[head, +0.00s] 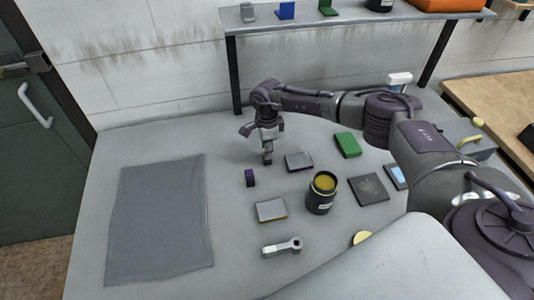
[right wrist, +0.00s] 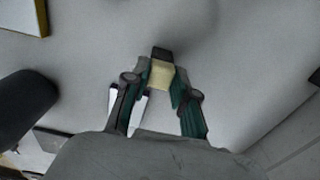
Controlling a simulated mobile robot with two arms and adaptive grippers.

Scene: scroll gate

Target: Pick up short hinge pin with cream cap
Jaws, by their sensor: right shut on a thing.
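The short hinge pin with cream cap (right wrist: 161,74) is between the fingertips of my right gripper in the right wrist view. Its cream part faces the camera and a dark end shows beyond it. My right gripper (right wrist: 162,89) is shut on it. In the head view, my right gripper (head: 267,155) points down over the back middle of the grey table; the pin is too small to make out clearly there. I cannot tell whether the pin touches the table. My left gripper is not in view.
Near the gripper are a small purple block (head: 250,178) and a dark flat box (head: 299,162). A black canister with yellow inside (head: 321,193), a grey-topped block (head: 271,210) and a metal lever (head: 282,247) stand nearer. A grey cloth (head: 158,220) covers the left. A shelf (head: 340,20) stands behind.

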